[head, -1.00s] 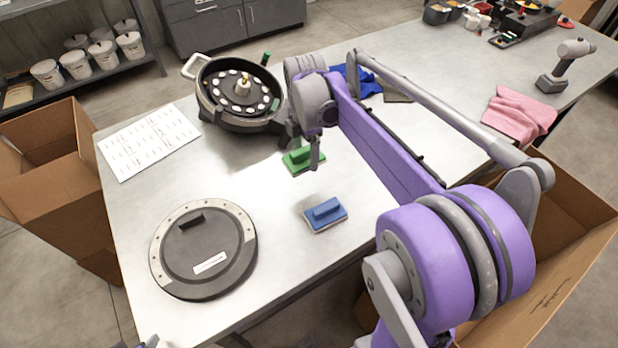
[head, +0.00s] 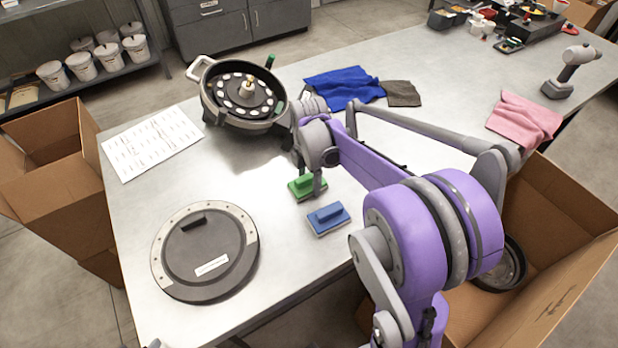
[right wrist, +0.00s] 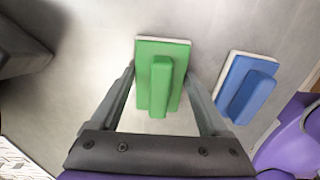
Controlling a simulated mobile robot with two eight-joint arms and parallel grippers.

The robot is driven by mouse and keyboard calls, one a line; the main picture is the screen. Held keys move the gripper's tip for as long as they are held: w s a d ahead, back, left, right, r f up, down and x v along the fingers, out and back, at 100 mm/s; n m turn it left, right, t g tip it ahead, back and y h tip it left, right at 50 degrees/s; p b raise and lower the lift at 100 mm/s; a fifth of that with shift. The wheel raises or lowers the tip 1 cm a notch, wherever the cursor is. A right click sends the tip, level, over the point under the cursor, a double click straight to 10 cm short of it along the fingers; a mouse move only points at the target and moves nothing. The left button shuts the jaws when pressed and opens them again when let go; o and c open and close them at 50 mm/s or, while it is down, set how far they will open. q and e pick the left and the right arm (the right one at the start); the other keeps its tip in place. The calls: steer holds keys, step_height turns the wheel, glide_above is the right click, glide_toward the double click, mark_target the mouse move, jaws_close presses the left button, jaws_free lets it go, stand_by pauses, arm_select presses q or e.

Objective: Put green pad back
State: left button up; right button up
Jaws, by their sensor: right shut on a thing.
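The green pad (head: 300,187), a block with a raised grip and a pale underside, is near the middle of the table, just behind and left of the blue pad (head: 328,218). My right gripper (head: 309,184) is shut on the green pad. In the right wrist view my right gripper's fingers (right wrist: 160,78) stand on either side of the green pad (right wrist: 161,85), with the blue pad (right wrist: 244,86) to the right, apart from it. I cannot tell whether the green pad touches the table. My left gripper is not in view.
The open seed meter (head: 238,125) stands at the back left of the table (head: 270,245), its round lid (head: 190,270) at front left. A printed sheet (head: 150,145), a blue cloth (head: 342,86) and a pink cloth (head: 524,120) lie around. Bare table lies between lid and pads.

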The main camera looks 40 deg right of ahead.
mark_target(308, 177)
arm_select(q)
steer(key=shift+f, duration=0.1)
arm_select(e)
steer(key=o, duration=1.2)
steer(key=shift+f, duration=0.1)
steer(key=shift+c, duration=0.2)
